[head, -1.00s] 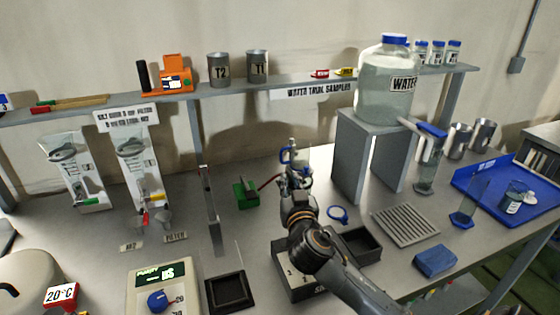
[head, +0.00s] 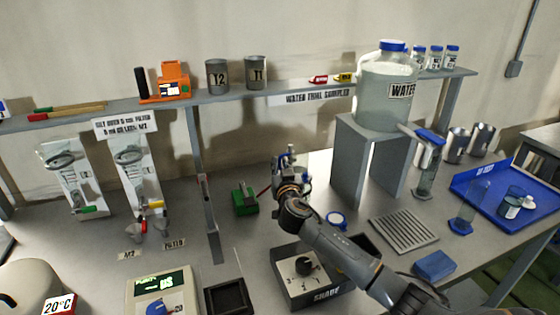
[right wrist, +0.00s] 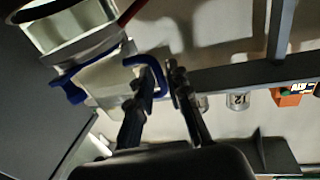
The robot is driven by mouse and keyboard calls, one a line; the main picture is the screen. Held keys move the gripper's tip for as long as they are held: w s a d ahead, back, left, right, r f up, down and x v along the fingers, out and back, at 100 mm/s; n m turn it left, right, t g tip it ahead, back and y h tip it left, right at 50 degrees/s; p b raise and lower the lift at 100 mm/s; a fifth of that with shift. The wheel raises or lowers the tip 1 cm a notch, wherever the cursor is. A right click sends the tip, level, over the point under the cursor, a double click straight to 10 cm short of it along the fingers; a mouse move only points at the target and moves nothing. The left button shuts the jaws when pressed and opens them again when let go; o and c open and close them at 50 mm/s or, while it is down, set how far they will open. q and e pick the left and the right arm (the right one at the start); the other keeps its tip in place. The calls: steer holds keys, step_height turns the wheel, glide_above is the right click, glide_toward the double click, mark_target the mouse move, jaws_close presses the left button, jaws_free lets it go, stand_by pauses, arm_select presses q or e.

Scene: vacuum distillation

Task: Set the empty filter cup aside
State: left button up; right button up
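My right gripper (head: 288,168) is behind my arm in the head view, at a small clear vessel with blue parts that is partly hidden there. In the right wrist view the two fingertips (right wrist: 163,72) are close together at the blue loop handle (right wrist: 130,63) of a clear cup (right wrist: 105,78), which looks like the filter cup. The cup looks empty. One side of the handle lies at the fingertips, but I cannot tell whether they pinch it. What is under the cup is hidden. My left gripper is not in view.
A grey stand (head: 345,170) holding a large water jug (head: 385,95) is close on the right. A grey rack (head: 404,230) and blue tray (head: 480,180) are farther right.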

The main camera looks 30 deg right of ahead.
steer(key=shift+w+d, duration=0.3)
steer(key=shift+w, duration=0.2)
jaws_close()
steer(key=shift+f, duration=0.1)
